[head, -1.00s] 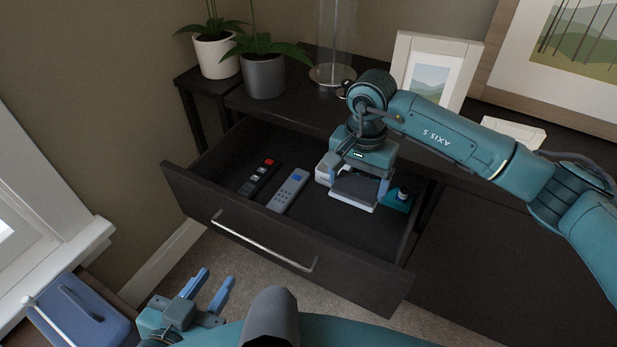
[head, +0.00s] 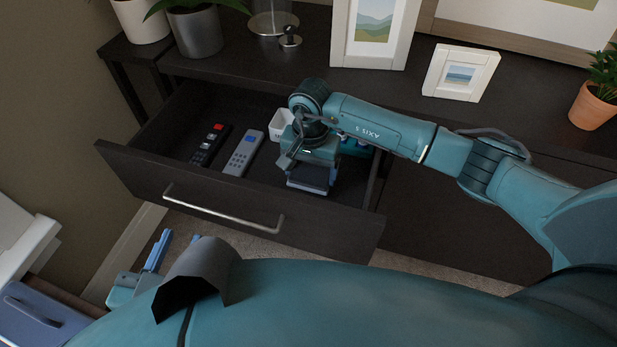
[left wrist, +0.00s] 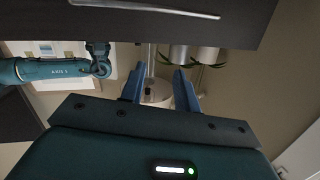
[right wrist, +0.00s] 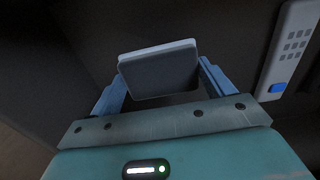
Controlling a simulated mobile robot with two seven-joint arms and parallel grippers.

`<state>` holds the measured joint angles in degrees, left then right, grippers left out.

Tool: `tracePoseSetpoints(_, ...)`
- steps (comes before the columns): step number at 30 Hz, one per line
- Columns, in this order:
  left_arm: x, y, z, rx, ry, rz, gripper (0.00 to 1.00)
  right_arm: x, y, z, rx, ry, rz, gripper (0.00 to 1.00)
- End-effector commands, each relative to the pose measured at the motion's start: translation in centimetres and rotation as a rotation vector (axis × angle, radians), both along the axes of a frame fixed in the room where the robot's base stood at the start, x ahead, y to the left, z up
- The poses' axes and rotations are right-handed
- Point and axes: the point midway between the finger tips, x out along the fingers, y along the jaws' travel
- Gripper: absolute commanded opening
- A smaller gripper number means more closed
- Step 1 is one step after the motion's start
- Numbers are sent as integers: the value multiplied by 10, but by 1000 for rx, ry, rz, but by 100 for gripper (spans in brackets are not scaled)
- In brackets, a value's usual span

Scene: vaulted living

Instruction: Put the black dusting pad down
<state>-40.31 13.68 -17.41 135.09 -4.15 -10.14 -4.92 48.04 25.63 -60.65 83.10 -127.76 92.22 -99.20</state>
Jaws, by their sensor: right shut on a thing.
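The dusting pad (head: 311,174), dark with a paler edge, is between the fingers of my right gripper (head: 309,186), inside the open drawer. In the right wrist view the pad (right wrist: 160,72) is a flat grey-looking slab, with a finger at each side. Whether it touches the drawer floor I cannot tell. The arm above hides part of it. The drawer (head: 330,232) is pulled out from the dark cabinet. My left gripper (head: 177,246) is open and empty, outside and below the drawer front; its parted fingers also show in the left wrist view (left wrist: 157,88).
In the drawer lie a black remote (head: 210,147), a grey remote (head: 243,155), a white box (head: 281,125) and a partly hidden teal thing (head: 356,149). Frames (head: 461,73), plants (head: 597,100) and a small dark knobbed object (head: 290,38) stand on the cabinet top.

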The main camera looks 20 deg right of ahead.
Motion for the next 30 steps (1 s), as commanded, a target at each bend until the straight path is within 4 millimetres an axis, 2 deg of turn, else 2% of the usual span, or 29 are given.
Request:
tracePoseSetpoints(3, 0, -1, -3, 0, -29, -5, 32, -1, 0, -21, 2, 3, -1, 56)
tracePoseSetpoints(6, 1, -2, -1, -1, -52, -10, 32, -1, 1, -30, 2, 2, 0, 56)
tracePoseSetpoints(17, 1, -3, -2, -4, -71, -11, 32, 0, 0, -35, 0, 0, 0, 56)
tracePoseSetpoints(18, 1, -3, 1, -5, -79, -14, 32, 0, 0, -33, 0, 0, 0, 83)
tracePoseSetpoints(24, 1, -3, 1, -4, -78, -14, 32, 0, 0, -33, 1, 1, 0, 100)
tracePoseSetpoints(30, 0, -3, 1, -3, -76, -16, 32, 0, 0, -33, 1, 1, 0, 100)
